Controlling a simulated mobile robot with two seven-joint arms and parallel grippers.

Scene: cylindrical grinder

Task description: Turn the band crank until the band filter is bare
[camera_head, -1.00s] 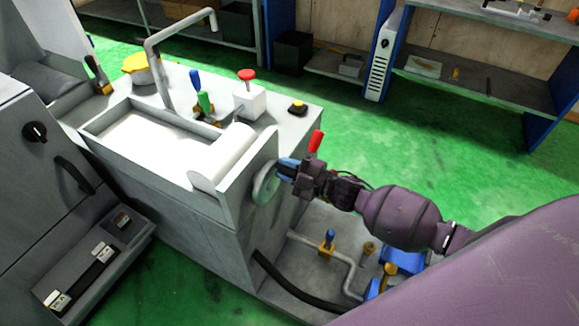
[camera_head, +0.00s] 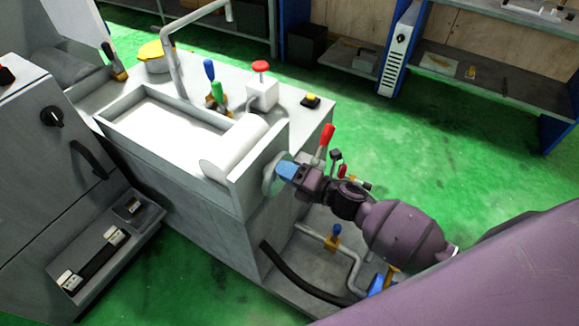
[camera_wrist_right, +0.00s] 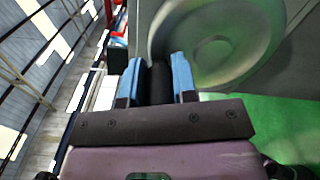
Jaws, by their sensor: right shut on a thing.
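The band crank is a round grey disc (camera_head: 270,176) on the right side of the grey filter tank (camera_head: 225,225); the disc also fills the upper right of the right wrist view (camera_wrist_right: 222,42). My right gripper (camera_head: 284,171) is at the rim of the disc. In the wrist view its blue fingers (camera_wrist_right: 160,80) are shut on the black crank handle (camera_wrist_right: 161,78). The band filter (camera_head: 165,130) shows as a white sheet in the tank's trough, with a white roll (camera_head: 235,147) at its right end. My left gripper is not in view.
A red-handled lever (camera_head: 326,138) stands close beside my right gripper. Below are a pipe (camera_head: 345,260) and a black hose (camera_head: 300,285). Green floor (camera_head: 430,140) lies open to the right.

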